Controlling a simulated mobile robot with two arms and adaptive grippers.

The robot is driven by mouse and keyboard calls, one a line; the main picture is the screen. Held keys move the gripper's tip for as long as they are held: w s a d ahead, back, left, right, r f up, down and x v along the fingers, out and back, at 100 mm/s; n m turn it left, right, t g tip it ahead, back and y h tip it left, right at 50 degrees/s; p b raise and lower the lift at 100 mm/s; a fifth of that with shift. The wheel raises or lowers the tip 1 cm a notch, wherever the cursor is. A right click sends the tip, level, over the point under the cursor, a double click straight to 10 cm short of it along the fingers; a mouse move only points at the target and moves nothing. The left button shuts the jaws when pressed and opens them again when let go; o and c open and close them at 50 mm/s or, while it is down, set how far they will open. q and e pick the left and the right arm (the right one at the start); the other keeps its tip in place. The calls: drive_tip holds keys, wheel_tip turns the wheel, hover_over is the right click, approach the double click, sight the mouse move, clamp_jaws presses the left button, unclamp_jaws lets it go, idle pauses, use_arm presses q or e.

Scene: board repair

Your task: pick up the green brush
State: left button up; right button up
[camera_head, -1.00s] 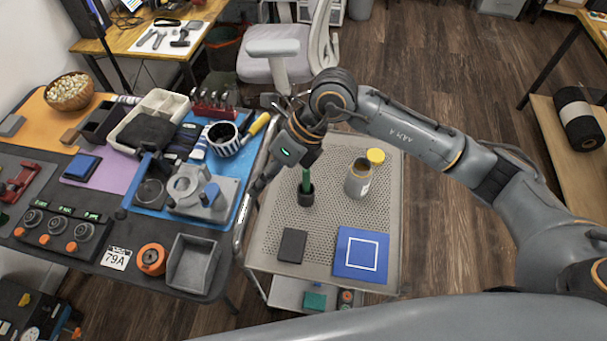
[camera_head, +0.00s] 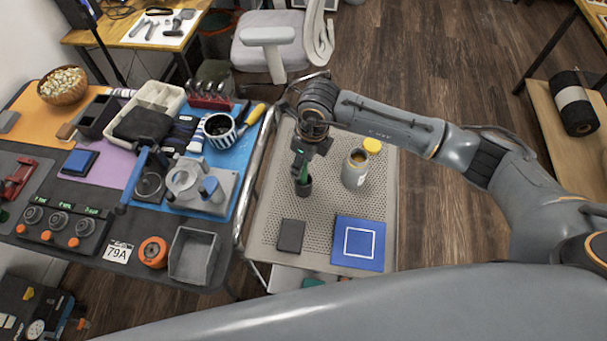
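The green brush (camera_head: 303,173) stands upright in a small dark cup (camera_head: 304,188) on the grey perforated cart. My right gripper (camera_head: 302,163) reaches in from the right and points down directly over the cup, with its fingers at the brush's upper part. The gripper body hides the top of the brush. I cannot tell whether the fingers are open or closed on it. My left gripper is not in view.
A jar (camera_head: 355,170) and a yellow lid (camera_head: 372,146) are close to the cup's right. A dark block (camera_head: 290,236) and a blue square mat (camera_head: 342,257) lie at the cart's front. A crowded workbench with a grey bin (camera_head: 176,262) stands left.

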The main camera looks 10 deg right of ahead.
sight(304, 176)
wheel_tip(304, 176, down, 4)
drive_tip(key=shift+a+r+p, duration=0.1)
drive_tip(key=shift+r+p, duration=0.05)
drive_tip(key=shift+p, duration=0.55)
drive_tip(key=shift+w+f, duration=0.1)
drive_tip(key=shift+f, duration=0.4)
clamp_jaws()
